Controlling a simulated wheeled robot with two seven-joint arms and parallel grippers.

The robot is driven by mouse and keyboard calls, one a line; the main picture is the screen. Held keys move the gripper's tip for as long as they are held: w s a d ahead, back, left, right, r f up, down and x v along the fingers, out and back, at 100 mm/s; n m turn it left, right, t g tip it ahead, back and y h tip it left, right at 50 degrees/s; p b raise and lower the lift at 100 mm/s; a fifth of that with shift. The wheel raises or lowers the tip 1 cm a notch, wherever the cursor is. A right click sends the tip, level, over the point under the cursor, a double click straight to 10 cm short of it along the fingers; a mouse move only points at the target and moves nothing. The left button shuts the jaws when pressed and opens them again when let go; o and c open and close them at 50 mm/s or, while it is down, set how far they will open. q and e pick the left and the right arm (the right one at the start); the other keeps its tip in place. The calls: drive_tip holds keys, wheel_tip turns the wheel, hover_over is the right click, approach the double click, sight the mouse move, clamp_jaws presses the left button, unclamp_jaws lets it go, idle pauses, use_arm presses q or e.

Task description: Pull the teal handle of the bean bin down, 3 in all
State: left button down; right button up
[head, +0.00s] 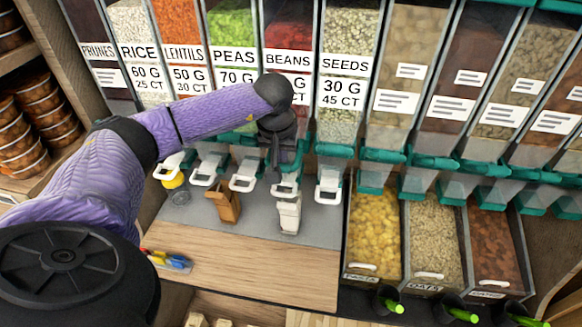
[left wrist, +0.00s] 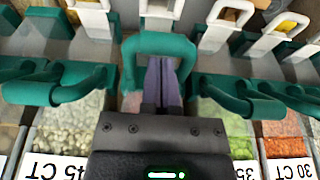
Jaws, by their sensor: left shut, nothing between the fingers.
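The bean bin (head: 289,35) stands between the peas and seeds bins, with red beans behind its glass. Its teal handle (left wrist: 158,43) shows as a loop in the left wrist view, set closer to the white spout frames than the neighbouring handles. My left gripper (head: 280,165) is in front of the bean bin and hides most of that handle in the head view. In the left wrist view its purple fingers (left wrist: 163,75) are shut together inside the loop, with nothing between them. My right gripper is not in view.
A white bag (head: 289,214) stands below the bean spout and a brown bag (head: 227,207) to its left. Neighbouring teal handles (left wrist: 65,85) are close on both sides. Open trays of pasta and oats (head: 436,245) are at the right. The wooden counter (head: 250,270) is mostly clear.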

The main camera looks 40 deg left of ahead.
use_arm(q)
drive_tip(key=shift+s+d, duration=0.1)
drive_tip(key=shift+s, duration=0.1)
idle(0.3)
drive_tip(key=shift+r, duration=0.1)
wheel_tip(320, 180, up, 7)
drive_tip(key=p, duration=0.5)
drive_tip(key=shift+w+a, duration=0.25)
drive_tip(key=shift+w, duration=0.2)
